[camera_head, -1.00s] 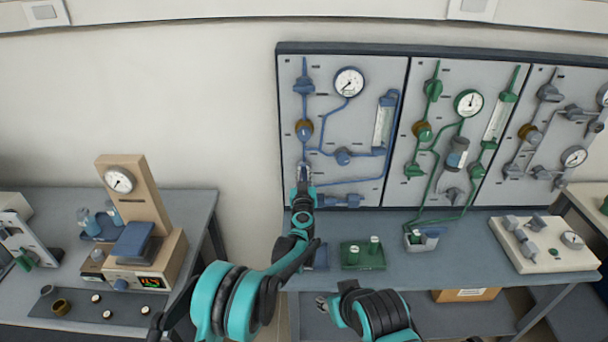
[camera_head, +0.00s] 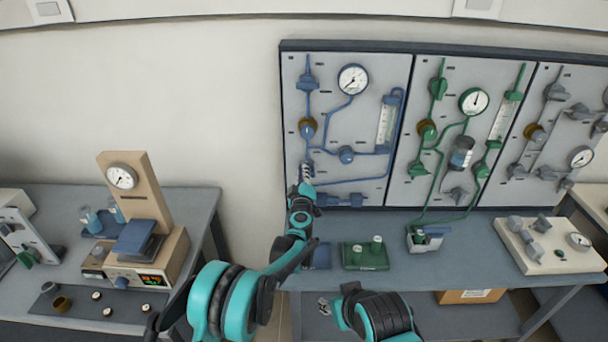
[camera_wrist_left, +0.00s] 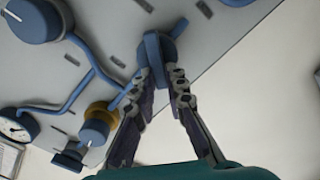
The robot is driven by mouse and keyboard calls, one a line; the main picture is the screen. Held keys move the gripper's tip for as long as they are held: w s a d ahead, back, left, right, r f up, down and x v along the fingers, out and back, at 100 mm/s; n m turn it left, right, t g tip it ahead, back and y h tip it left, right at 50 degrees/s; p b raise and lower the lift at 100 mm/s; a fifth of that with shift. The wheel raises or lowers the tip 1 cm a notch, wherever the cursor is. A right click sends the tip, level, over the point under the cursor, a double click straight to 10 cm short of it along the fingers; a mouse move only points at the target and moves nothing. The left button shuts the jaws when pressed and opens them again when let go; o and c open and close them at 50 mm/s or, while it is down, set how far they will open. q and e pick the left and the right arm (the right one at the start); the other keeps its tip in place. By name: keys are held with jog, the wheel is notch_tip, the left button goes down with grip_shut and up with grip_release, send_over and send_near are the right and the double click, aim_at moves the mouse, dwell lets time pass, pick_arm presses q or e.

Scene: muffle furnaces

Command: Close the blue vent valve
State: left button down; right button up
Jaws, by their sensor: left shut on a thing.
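The blue vent valve's handle (camera_wrist_left: 153,47) shows in the left wrist view as a blue flat bar on a round knob. My left gripper (camera_wrist_left: 161,72) is shut on this handle, one finger on each side. In the head view, my left gripper (camera_head: 306,171) is at the lower left of the blue-piped panel (camera_head: 330,108), and it hides most of the valve. My right gripper (camera_head: 324,304) is low in the head view, away from the panel; whether its fingers are open is unclear.
The green-piped panel (camera_head: 450,100) and a grey-piped panel stand to the right. Below is a bench (camera_head: 390,268) with a green block (camera_head: 365,258). In the wrist view, a blue pipe, a large blue knob (camera_wrist_left: 32,18) and a gauge (camera_wrist_left: 14,126) are left of the fingers.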

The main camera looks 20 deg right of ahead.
pick_arm(q)
jog(key=shift+a+f+n+b, duration=0.1)
jog(key=shift+f+n+b, duration=0.1)
jog(key=shift+n, duration=1)
jog(key=shift+f+n+b, duration=0.1)
jog(key=shift+f+n, duration=0.05)
jog(key=shift+n, duration=1.05)
jog(key=shift+a+f+n+b, duration=0.1)
jog(key=shift+f+n, duration=0.1)
jog(key=shift+n, duration=1)
jog(key=c, duration=1.5)
grip_release()
jog(key=shift+c, duration=0.2)
jog(key=v, duration=1.2)
